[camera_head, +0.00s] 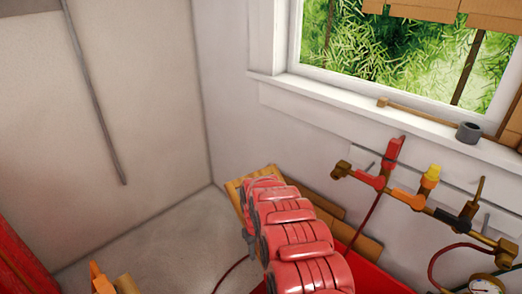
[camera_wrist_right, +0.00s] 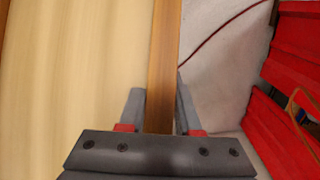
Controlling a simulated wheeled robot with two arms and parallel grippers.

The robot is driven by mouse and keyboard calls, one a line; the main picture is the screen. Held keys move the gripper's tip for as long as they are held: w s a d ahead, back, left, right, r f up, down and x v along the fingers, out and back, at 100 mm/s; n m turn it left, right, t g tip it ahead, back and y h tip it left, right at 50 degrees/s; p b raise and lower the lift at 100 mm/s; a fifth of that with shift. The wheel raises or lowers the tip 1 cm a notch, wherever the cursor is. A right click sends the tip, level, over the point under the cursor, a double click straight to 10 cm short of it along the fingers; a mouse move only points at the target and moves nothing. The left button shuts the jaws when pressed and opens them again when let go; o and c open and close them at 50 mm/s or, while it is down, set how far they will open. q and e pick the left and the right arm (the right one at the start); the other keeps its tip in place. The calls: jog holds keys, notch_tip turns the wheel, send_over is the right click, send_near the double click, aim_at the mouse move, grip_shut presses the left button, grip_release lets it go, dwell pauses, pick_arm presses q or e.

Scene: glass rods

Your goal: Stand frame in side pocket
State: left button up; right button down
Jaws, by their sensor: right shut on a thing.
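The frame, with a wooden edge (camera_wrist_right: 165,60) and a pale flat panel (camera_wrist_right: 75,70), fills the left and middle of the right wrist view. My right gripper (camera_wrist_right: 160,112) is shut on that wooden edge, one grey finger on each side. In the head view my right gripper (camera_head: 247,213) is at the end of my red arm, beside a strip of wood (camera_head: 236,187) that looks like the frame; my arm hides most of it. I cannot make out a side pocket for certain.
A red surface (camera_head: 385,283) lies right of my arm; ribbed red panels (camera_wrist_right: 300,45) show at the right wrist view's right. A pipe manifold (camera_head: 400,195) with valves is on the wall below the window sill (camera_head: 350,108). The floor (camera_head: 170,245) left of my arm is clear.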

jog(key=w+d+r+m, duration=0.1)
jog(key=d+r+m, duration=0.2)
jog(key=d+r, duration=0.6)
jog(key=w+d+r+m, duration=0.2)
jog(key=d+r+m, duration=0.1)
jog(key=d+r, duration=0.6)
notch_tip(320, 180, up, 2)
jog(key=shift+w+r, duration=0.1)
jog(key=shift+w, duration=0.15)
jog(key=shift+d, duration=0.1)
